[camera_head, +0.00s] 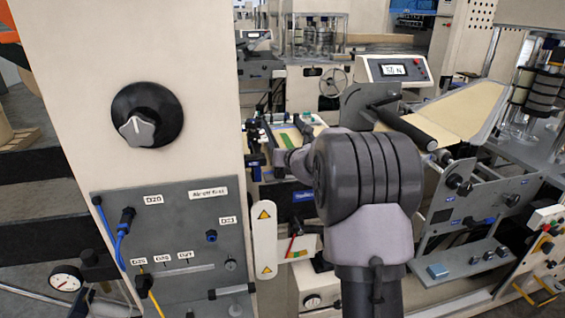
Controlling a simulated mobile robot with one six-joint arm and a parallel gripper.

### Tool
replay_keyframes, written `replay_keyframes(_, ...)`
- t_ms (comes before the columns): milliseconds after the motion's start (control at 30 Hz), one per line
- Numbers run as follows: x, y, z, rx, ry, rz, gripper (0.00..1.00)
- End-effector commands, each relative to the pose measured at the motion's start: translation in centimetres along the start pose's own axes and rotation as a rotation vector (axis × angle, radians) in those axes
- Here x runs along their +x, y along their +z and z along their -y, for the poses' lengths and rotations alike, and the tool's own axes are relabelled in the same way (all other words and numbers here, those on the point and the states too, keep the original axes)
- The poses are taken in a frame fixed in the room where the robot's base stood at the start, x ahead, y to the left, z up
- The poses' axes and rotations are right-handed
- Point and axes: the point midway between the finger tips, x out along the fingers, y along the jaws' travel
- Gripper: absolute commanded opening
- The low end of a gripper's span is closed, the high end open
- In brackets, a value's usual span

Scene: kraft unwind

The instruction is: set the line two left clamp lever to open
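My arm reaches from the bottom centre away from the camera, and its thinner far part bends left toward a machine bed with green and yellow strips (292,137). My gripper (268,137) seems to be the small dark shape at the end of the arm; its fingers cannot be made out. A small lever with a red end (291,246) stands low behind the front panel, left of my arm. I cannot tell whether it is the line two left clamp lever, or how it is set. My arm hides part of the machine behind it.
A machine with a roller (405,128), a kraft web (462,118) and a display (394,69) stands close on the right.

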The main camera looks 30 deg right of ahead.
Motion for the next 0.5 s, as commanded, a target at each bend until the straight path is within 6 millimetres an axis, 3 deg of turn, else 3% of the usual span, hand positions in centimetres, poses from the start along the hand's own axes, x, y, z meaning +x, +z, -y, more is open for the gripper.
replay_keyframes(500,0.0,-0.06,-0.06,-0.031,-0.012,-0.003,0.0)
